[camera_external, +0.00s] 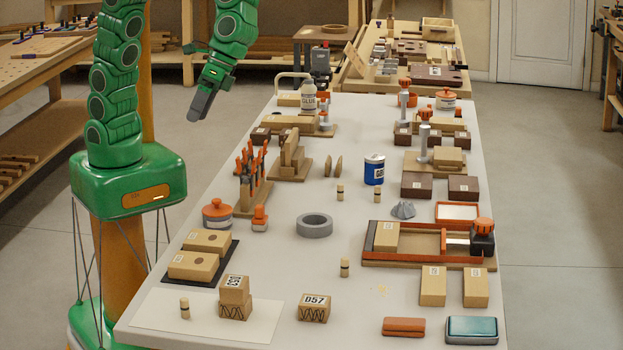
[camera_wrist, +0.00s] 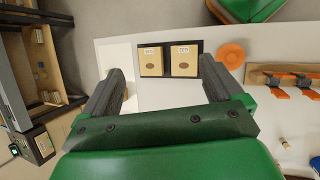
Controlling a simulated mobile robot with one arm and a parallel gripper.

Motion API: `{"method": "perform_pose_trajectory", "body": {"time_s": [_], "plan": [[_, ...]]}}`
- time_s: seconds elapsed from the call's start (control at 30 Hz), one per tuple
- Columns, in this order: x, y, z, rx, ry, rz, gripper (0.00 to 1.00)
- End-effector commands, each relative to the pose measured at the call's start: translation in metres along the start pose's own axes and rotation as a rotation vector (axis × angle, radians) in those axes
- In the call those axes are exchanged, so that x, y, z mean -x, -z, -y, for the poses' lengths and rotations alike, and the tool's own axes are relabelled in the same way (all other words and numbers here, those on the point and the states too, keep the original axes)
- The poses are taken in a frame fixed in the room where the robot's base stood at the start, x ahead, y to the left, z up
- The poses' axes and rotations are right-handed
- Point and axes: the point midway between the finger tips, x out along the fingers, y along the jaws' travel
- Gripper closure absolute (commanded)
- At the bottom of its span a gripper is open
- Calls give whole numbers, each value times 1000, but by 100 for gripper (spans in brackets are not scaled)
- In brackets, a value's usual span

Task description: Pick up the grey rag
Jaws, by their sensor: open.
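The grey rag (camera_external: 403,210) is a small crumpled heap on the right half of the table, left of the orange-edged white tray. It does not show in the wrist view. My gripper (camera_external: 200,105) is in the air at the table's left edge, far to the left of the rag. In the wrist view my gripper (camera_wrist: 161,78) has its two fingers spread wide with nothing between them.
The long table (camera_external: 270,285) is crowded. A grey tape ring (camera_external: 314,225), a blue can (camera_external: 374,168) and an orange-railed fixture (camera_external: 410,257) stand around the rag. Under my gripper, two labelled wooden blocks (camera_wrist: 184,60) lie on a black mat. An orange-lidded jar (camera_external: 217,214) stands nearby.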

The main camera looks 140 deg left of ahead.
Motion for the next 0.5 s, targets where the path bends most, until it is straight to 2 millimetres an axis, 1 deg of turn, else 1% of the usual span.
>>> {"method": "perform_pose_trajectory", "body": {"time_s": [0.03,0.23,0.37,0.5], "plan": [[3,14,-4,27,-19,6,6],[12,62,-15,140,-92,36,6],[18,94,-19,212,-140,55,6],[25,130,-20,287,-192,74,6]]}}
